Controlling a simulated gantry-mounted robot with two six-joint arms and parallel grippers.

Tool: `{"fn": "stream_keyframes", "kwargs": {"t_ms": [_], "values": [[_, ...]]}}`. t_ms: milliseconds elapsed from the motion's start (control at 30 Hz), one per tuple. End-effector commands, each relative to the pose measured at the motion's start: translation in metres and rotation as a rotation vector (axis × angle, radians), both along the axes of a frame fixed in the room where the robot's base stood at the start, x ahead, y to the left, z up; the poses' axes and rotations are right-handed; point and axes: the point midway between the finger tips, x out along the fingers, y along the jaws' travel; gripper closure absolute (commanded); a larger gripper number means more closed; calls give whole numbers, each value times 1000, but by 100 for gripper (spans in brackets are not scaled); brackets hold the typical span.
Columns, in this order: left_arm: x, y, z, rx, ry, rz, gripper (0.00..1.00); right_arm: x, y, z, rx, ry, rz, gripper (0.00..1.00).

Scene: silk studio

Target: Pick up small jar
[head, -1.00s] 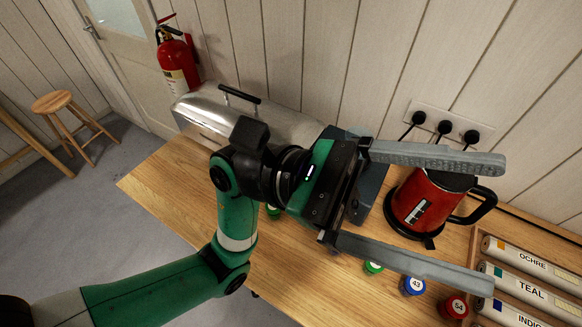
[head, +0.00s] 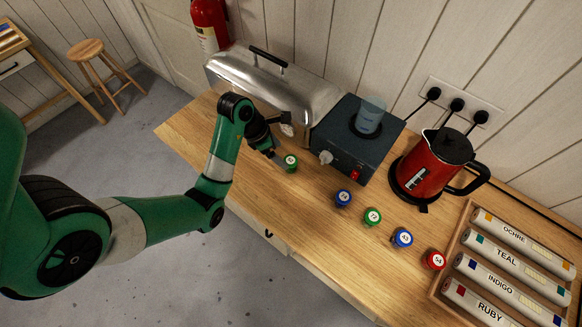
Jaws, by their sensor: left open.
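Several small jars with coloured, numbered lids stand in a row along the wooden worktop: a green-lidded jar (head: 290,163), a dark blue-lidded jar (head: 344,197), another green-lidded jar (head: 372,216), a blue-lidded jar (head: 402,237) and a red-lidded jar (head: 435,260). My left gripper (head: 281,138) is open, beside the leftmost green-lidded jar and in front of the steel case. It shows small and foreshortened; no jar is seen between its fingers. My right gripper is not in view.
A long steel case (head: 275,92) stands behind my left gripper. A dark hotplate box (head: 345,150) with a glass beaker (head: 369,115) stands right of it. A red kettle (head: 432,168) and a tray of labelled tubes (head: 505,262) are further right. The worktop's front is clear.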

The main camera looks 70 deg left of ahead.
Motion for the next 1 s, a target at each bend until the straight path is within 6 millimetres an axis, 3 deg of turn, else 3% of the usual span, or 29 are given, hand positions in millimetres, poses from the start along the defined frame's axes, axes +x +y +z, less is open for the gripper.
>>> {"fn": "stream_keyframes", "kwargs": {"t_ms": [33,167,367,700,933,1000], "values": [[4,-1,-19,1,-1,-3,8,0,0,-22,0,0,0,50],[11,-1,-33,1,-1,-1,8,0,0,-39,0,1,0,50],[14,-2,-33,0,-1,-1,8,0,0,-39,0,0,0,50],[33,-6,-77,-1,1,-2,8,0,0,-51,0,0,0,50],[35,-5,-78,0,-2,-1,8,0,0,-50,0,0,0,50],[35,-5,-78,0,-2,-1,18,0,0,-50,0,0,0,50]]}}
